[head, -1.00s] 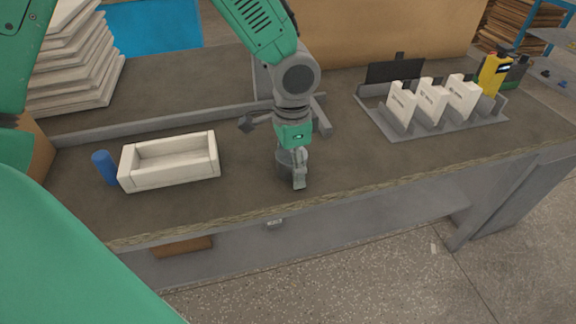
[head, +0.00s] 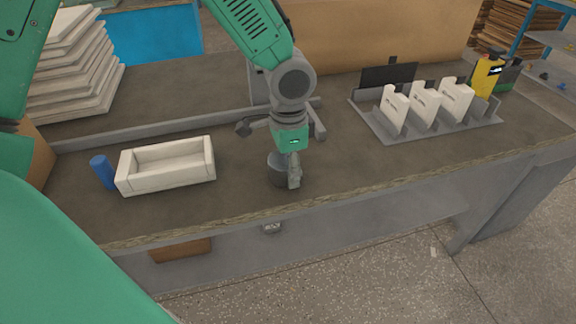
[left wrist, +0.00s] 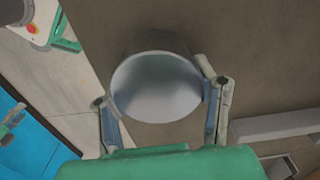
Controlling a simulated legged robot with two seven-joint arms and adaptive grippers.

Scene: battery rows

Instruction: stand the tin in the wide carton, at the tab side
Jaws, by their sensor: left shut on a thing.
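The tin (head: 276,170) is a grey metal cylinder with a round flat face, upright near the front of the bench. My left gripper (head: 286,172) is shut on it from above, and its fingers hide part of its side. In the left wrist view the tin (left wrist: 155,88) sits between the two fingers of the gripper (left wrist: 160,92). I cannot tell whether it touches the bench. The cream open carton (head: 127,186) stands to the left, apart from the tin, and looks empty. I cannot make out a tab on it. My right gripper is not in view.
A blue cylinder (head: 102,172) stands close to the carton's left end. A grey rack (head: 385,129) with white upright packs (head: 425,103) and a yellow device (head: 487,75) is at right. A low grey ledge (head: 150,127) runs behind the carton. Bench between carton and tin is clear.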

